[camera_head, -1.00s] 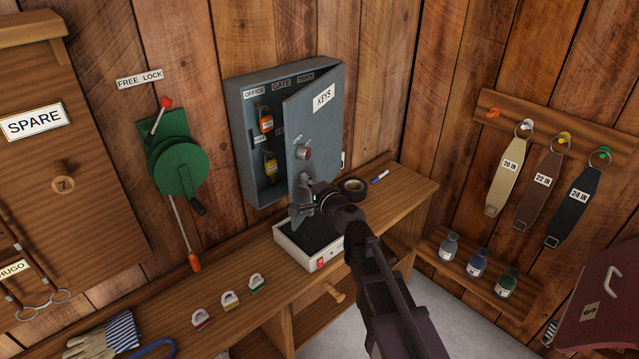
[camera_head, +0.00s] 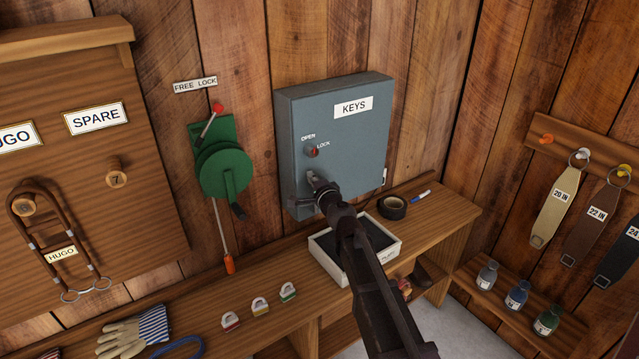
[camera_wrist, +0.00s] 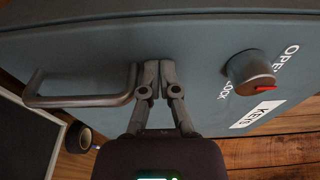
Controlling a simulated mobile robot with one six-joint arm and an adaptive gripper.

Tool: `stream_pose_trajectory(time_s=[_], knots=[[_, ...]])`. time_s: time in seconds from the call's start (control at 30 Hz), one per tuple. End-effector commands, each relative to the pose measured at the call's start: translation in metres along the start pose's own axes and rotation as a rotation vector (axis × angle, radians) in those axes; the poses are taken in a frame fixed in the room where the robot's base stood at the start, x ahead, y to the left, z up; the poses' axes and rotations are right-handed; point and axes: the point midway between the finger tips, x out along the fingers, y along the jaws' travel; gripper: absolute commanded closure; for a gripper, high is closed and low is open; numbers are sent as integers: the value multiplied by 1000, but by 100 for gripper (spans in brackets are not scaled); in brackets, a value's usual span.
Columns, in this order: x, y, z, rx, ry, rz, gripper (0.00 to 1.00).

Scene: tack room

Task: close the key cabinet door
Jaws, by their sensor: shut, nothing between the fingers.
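The grey key cabinet (camera_head: 286,135) hangs on the plank wall. Its door (camera_head: 355,140), labelled KEYS, covers the front and looks flush with the box, hiding the hooks inside. A round knob (camera_head: 312,151) with a red mark sits by the OPEN and LOCK labels; it also shows in the wrist view (camera_wrist: 250,72). My gripper (camera_head: 320,187) is shut and empty, low on the door's left side. In the wrist view its fingertips (camera_wrist: 158,75) are at the door face, between the bar handle (camera_wrist: 80,101) and the knob; I cannot tell whether they touch.
An open tray (camera_head: 325,258) stands on the wooden bench (camera_head: 455,218) below the cabinet. A tape roll (camera_head: 392,207) and a marker (camera_head: 421,196) lie to its right. A green lever device (camera_head: 222,165) is mounted left of the cabinet.

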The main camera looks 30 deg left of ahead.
Motion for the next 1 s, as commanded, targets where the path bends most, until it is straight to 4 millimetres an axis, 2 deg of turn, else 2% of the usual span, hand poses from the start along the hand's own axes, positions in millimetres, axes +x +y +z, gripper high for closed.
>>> stream_pose_trajectory(time_s=[0.03,0.1,0.63,0.83,1.0], knots=[[8,0,2,2,-3,0,100],[11,-1,3,3,-4,-1,100],[18,-1,6,5,-12,-1,100],[8,-3,4,6,-11,-2,100],[-13,-4,-2,4,-7,-4,100]])
